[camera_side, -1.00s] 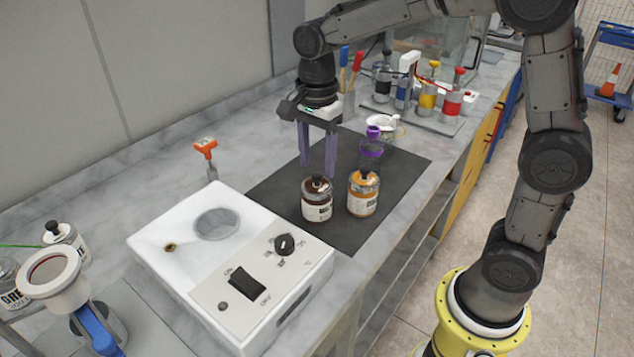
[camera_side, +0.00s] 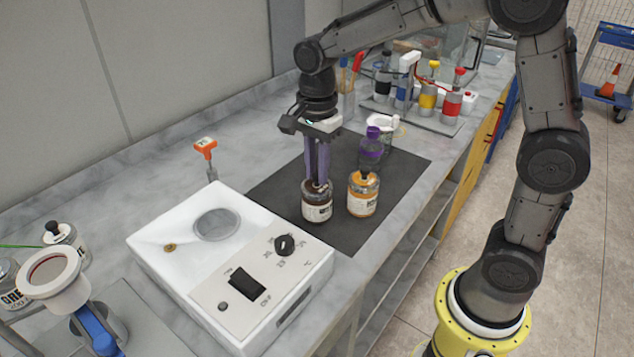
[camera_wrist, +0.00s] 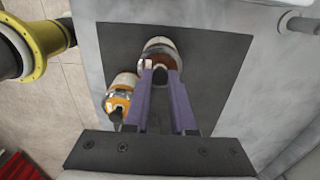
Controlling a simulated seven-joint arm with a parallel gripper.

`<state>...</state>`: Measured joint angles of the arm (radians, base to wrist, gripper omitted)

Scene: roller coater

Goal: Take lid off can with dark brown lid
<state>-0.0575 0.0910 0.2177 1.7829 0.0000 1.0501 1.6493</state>
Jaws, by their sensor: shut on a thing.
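The can with the dark brown lid (camera_side: 316,207) stands upright on the dark mat (camera_side: 370,226), and it also shows in the wrist view (camera_wrist: 160,46). My gripper (camera_side: 318,182) points down over it with its purple fingers close together, shut on the dark brown lid (camera_side: 311,187) at its knob. The fingers hide most of the knob. The lid appears to sit on the can. In the wrist view my gripper (camera_wrist: 160,68) reaches the lid from below.
A can with an orange-yellow lid (camera_side: 363,194) stands close on the right. A purple-capped bottle (camera_side: 371,148) is behind it. A white heating device (camera_side: 230,262) lies front left. An orange-handled tool (camera_side: 206,149) stands at left. Bare mat lies left of the can.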

